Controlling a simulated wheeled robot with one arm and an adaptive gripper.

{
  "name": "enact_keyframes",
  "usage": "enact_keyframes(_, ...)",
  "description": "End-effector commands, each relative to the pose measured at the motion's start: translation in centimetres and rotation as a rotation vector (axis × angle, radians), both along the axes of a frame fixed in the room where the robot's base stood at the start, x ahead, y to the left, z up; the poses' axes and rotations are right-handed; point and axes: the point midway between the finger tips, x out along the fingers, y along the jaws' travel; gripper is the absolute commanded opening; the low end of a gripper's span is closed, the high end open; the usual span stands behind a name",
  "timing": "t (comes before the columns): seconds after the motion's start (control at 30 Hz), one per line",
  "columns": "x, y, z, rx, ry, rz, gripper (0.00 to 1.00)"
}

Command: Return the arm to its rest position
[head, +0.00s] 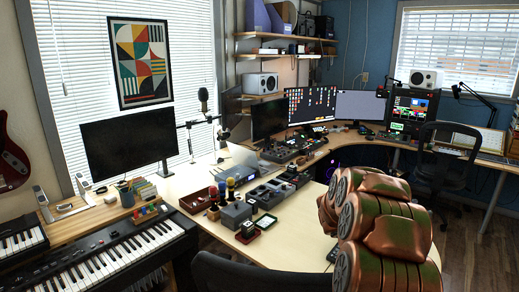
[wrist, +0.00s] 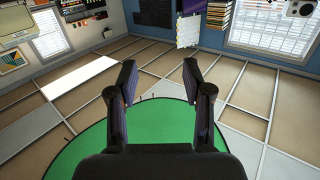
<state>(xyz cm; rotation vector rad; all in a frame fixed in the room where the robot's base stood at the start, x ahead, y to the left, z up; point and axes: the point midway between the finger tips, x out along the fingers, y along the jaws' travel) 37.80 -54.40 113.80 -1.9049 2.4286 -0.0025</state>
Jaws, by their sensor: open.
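My arm (head: 392,232) shows in the head view at the lower right as copper and green rounded links, folded close in front of the camera. My gripper is not visible in the head view. In the wrist view my gripper (wrist: 159,70) has its two dark fingers spread apart, with nothing between them. Beyond the fingers is a panelled surface with a large green round area (wrist: 160,122), well away from the fingertips as far as I can tell.
A pale desk (head: 295,225) carries control boxes (head: 236,213), small parts trays and monitors. A keyboard (head: 100,258) stands at the lower left. Black chairs (head: 447,160) stand at the right and bottom. Wood floor (head: 480,225) is open at the right.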

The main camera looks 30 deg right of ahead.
Motion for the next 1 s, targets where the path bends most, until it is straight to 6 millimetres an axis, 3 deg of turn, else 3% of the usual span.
enact_keyframes(0.27, 6.1, 2.2, 0.6, 0.06, -0.073, 0.215, 0.5)
enact_keyframes(0.47, 12.6, 6.6, 1.5, 0.141, -0.136, 0.46, 0.5)
enact_keyframes(0.6, 18.1, 12.8, 2.2, 0.24, -0.165, 0.708, 0.5)
enact_keyframes(0.73, 21.8, 20.0, 2.4, 0.351, -0.162, 0.931, 0.5)
enact_keyframes(0.87, 23.5, 27.6, 2.2, 0.472, -0.127, 1.132, 0.5)
enact_keyframes(1.0, 23.1, 35.8, 1.3, 0.614, -0.047, 1.321, 0.5)
